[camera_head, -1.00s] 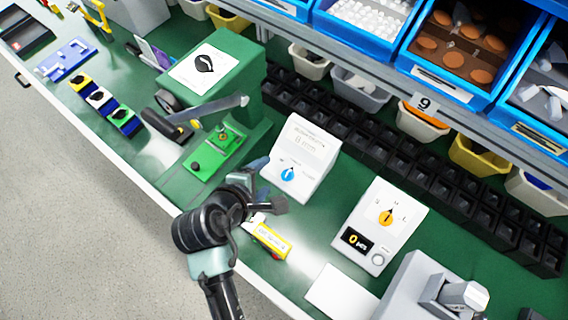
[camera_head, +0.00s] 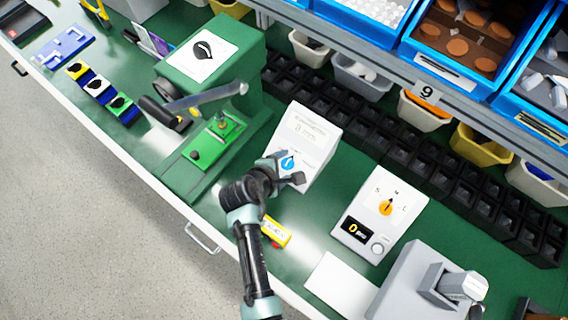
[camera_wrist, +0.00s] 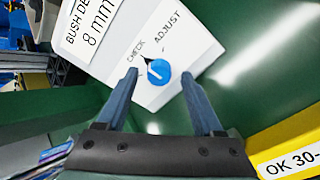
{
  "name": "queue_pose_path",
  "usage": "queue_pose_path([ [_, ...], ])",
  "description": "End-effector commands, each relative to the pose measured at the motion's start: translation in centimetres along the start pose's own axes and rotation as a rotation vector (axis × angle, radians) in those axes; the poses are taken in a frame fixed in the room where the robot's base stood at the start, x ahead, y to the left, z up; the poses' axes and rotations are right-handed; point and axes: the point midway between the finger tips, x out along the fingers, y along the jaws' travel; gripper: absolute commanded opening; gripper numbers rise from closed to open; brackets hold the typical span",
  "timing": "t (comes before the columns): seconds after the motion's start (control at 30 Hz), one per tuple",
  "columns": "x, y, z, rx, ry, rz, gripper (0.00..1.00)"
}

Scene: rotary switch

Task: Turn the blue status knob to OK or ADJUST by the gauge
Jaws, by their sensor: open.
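The blue status knob (camera_head: 288,163) is on the lower front of a white box (camera_head: 311,130). My gripper (camera_head: 285,172) is at the box front. In the wrist view its two fingers (camera_wrist: 160,80) are open, one on each side of the knob, apart from it. The gauge (camera_head: 218,128) may be the green fixture with a dial to the left; its reading cannot be read.
A yellow block (camera_head: 275,233), partly labelled "OK 30-" in the wrist view (camera_wrist: 290,150), lies close to my gripper. A white box with an orange knob (camera_head: 386,207) stands to the right. Black bins (camera_head: 400,150) line the back.

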Motion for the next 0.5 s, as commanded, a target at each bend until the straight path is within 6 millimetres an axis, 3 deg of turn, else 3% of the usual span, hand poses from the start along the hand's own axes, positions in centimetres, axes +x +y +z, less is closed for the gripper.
queue_pose_path([
  [0.37, 0.52, 0.06, 0.02, 0.002, 0.0, 0.001, 0.69],
  [0.5, 0.51, 0.05, 0.01, 0.001, 0.0, 0.001, 0.45],
])
